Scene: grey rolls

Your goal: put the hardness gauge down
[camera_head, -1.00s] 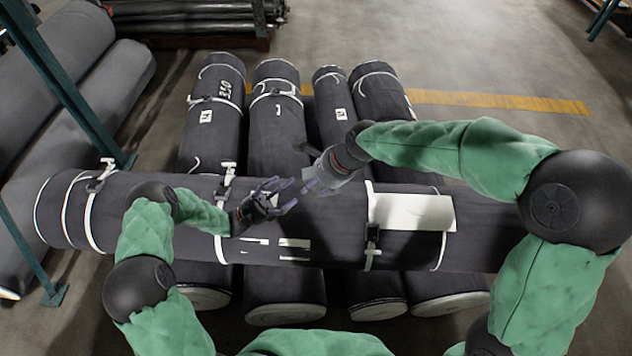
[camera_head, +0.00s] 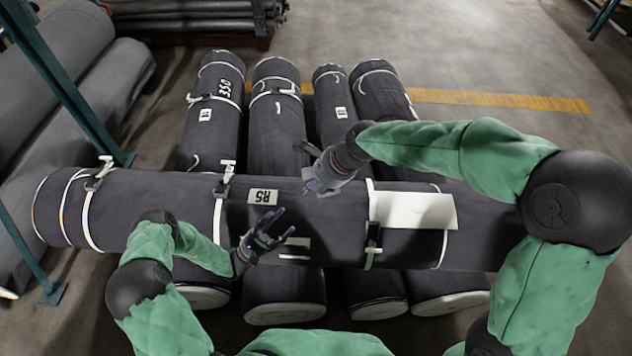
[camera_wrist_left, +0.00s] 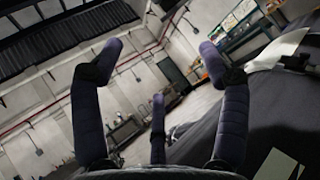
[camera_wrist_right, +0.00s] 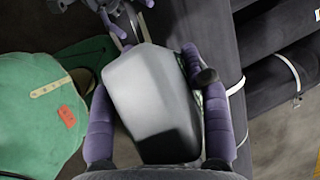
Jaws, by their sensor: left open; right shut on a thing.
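The hardness gauge (camera_wrist_right: 155,95) is a grey, rounded box-like body held between the purple fingers of my right gripper (camera_wrist_right: 160,115) in the right wrist view. In the head view my right gripper (camera_head: 318,183) is above the upper side of the crosswise roll (camera_head: 340,225). The gauge is hard to make out there. My left gripper (camera_head: 272,232) is open and empty, over the front of the same roll, lower and left of the right one. In the left wrist view its fingers (camera_wrist_left: 158,90) are spread with nothing between them. Whether the gauge touches the roll cannot be told.
Several dark rolls (camera_head: 275,130) lie side by side under the crosswise roll. White straps (camera_head: 219,210) with buckles circle it, and a white sheet (camera_head: 410,211) lies on it at right. Larger grey rolls (camera_head: 50,75) and a teal rack post (camera_head: 75,90) stand at left.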

